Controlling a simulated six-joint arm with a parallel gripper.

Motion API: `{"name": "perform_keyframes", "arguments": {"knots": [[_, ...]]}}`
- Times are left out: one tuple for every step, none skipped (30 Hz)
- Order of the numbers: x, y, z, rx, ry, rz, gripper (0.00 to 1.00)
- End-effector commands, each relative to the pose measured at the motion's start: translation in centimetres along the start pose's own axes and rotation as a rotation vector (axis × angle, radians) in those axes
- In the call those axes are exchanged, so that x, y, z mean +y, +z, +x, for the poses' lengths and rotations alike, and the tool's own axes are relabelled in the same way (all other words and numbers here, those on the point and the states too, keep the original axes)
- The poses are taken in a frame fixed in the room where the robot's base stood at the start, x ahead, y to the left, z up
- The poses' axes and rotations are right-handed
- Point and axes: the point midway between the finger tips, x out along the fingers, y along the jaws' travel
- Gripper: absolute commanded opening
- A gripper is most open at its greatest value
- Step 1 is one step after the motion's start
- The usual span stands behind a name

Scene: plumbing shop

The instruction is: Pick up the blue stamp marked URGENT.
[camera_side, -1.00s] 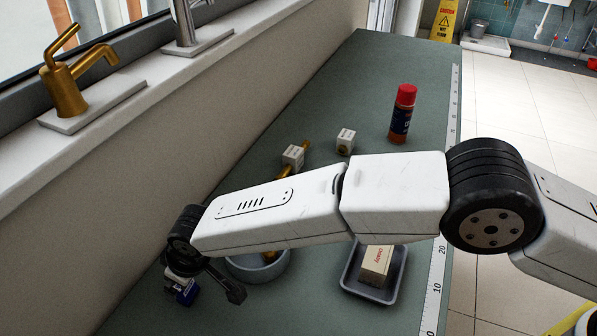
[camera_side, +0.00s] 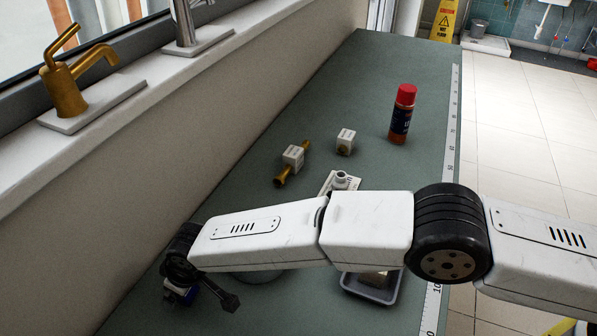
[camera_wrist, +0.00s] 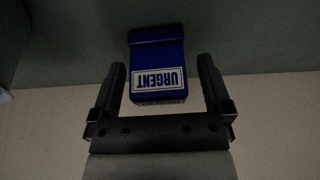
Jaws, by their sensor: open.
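The blue stamp (camera_wrist: 157,50) stands between the fingers of my gripper (camera_wrist: 161,66) in the wrist view, partly beyond the fingertips. Its white label reads URGENT, and gaps show on both sides of it. In the side view the stamp (camera_side: 182,294) is at the lower left of the green bench, close to the wall, and is partly hidden by my gripper (camera_side: 203,295). My gripper is open, with nothing held. How far the fingers reach down around the stamp cannot be told.
A grey bowl (camera_side: 262,277) is mostly hidden behind my arm. A grey tray (camera_side: 372,294) holds a box. Farther back are white cubes (camera_side: 346,140), a brass piece (camera_side: 283,178), a white plate with a knob (camera_side: 329,186) and a red-capped bottle (camera_side: 402,120). The wall borders the bench on the left.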

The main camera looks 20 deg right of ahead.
Motion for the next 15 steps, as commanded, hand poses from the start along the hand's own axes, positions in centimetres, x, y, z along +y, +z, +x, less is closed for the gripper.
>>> {"name": "perform_keyframes", "arguments": {"knots": [[0.00,0.01,0.01,0.000,0.000,0.000,1.00],[0.00,0.02,0.00,0.000,0.000,0.000,1.00],[-0.01,0.02,0.00,0.000,0.000,0.000,1.00],[-0.01,0.02,0.00,-0.001,0.000,0.000,1.00],[-0.01,0.02,0.00,-0.001,0.000,0.000,1.00],[-0.01,0.02,0.00,-0.001,0.000,0.000,1.00],[-0.01,0.02,0.00,-0.001,0.000,0.000,1.00],[-0.01,0.02,0.00,-0.001,0.000,0.000,1.00],[-0.01,0.02,0.00,-0.001,0.000,0.000,1.00],[-0.01,0.02,0.00,-0.001,0.000,0.000,1.00],[-0.01,0.03,0.00,-0.001,0.000,0.000,1.00],[-0.01,0.03,0.00,-0.001,0.000,0.000,0.97],[-0.01,0.02,0.00,-0.001,0.000,0.000,0.87],[-0.01,0.03,0.00,-0.001,0.000,0.000,0.78],[-0.01,0.02,-0.01,-0.001,0.000,0.000,0.65]]}}
